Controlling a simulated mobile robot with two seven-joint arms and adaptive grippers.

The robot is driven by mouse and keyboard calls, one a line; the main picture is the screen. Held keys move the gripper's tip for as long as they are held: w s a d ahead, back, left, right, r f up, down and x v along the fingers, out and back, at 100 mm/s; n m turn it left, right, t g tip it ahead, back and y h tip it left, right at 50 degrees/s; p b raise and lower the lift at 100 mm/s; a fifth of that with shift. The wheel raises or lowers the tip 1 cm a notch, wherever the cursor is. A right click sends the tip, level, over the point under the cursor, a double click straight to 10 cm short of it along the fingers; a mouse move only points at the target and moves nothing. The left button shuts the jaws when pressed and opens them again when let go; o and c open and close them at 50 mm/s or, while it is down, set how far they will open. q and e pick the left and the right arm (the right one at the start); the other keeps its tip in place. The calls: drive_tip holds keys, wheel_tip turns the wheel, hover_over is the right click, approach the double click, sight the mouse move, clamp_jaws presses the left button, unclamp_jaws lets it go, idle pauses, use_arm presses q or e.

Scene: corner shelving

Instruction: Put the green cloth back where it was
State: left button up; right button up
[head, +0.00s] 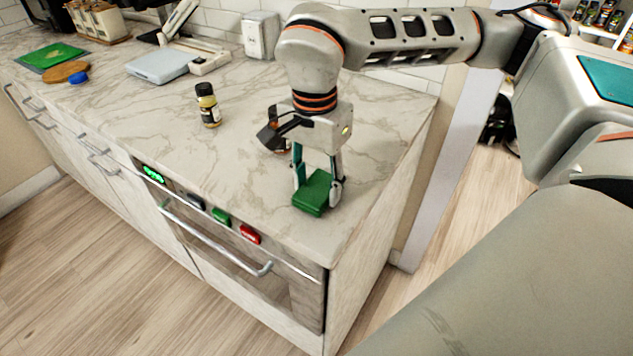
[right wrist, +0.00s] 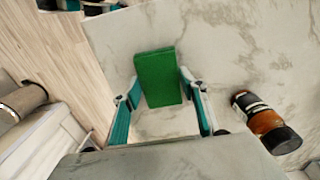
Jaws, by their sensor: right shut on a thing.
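The green cloth (head: 314,194) is a small folded green block at the near right corner of the marble counter. My right gripper (head: 319,186) points down with its fingers on both sides of the cloth and is shut on it. In the right wrist view the cloth (right wrist: 158,77) sits between the two teal-padded fingers (right wrist: 161,92). I cannot tell whether the cloth touches the counter. My left gripper is not in view.
A dark-capped jar (head: 208,105) stands on the counter, left of my right gripper. Another jar (right wrist: 265,122) is close beside the gripper, partly hidden in the head view. A scale (head: 160,65) and a green board (head: 50,57) lie farther back. The oven (head: 230,250) is below the front edge.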

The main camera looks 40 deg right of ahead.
sight(316, 190)
drive_tip(key=shift+r, duration=0.1)
drive_tip(key=o, duration=1.1)
drive_tip(key=shift+c, duration=0.2)
drive_tip(key=shift+r, duration=0.4)
wheel_tip(316, 190, up, 11)
drive_tip(key=p, duration=0.1)
drive_tip(key=shift+a+p, duration=0.2)
drive_tip(key=shift+p, duration=0.15)
drive_tip(key=shift+s, duration=0.15)
